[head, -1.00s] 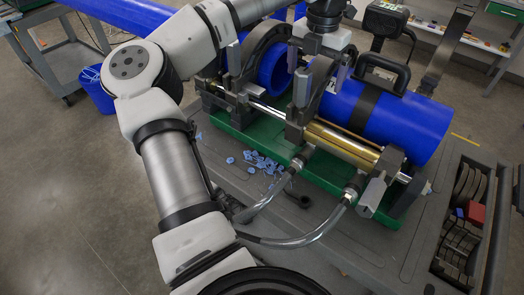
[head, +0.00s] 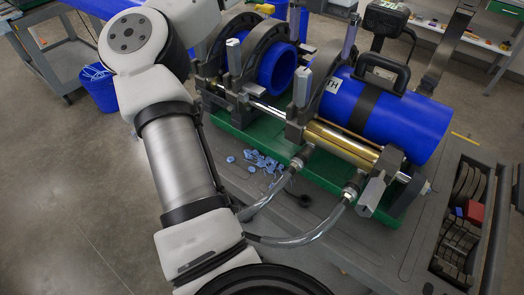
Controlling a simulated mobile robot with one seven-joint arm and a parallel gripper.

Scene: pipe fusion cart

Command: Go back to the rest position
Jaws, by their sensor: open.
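My arm (head: 180,155) rises from the bottom of the head view and bends at a white and grey elbow (head: 130,35). Its upper link leaves the picture at the top, and my gripper is out of view. The pipe fusion machine (head: 245,125) stands on the cart to the right of my arm, with dark clamp rings on a green base. A blue pipe (head: 415,125) with a black band lies in its right clamp. A shorter blue pipe end (head: 278,68) shows in the left clamp, with a gap between the two.
Blue shavings (head: 262,162) lie on the grey cart top (head: 385,245) before the machine. Clear hoses (head: 305,238) curve near my forearm. A tray of dark inserts (head: 460,230) is at right. A blue bin (head: 98,88) stands on the floor at left, where the floor is open.

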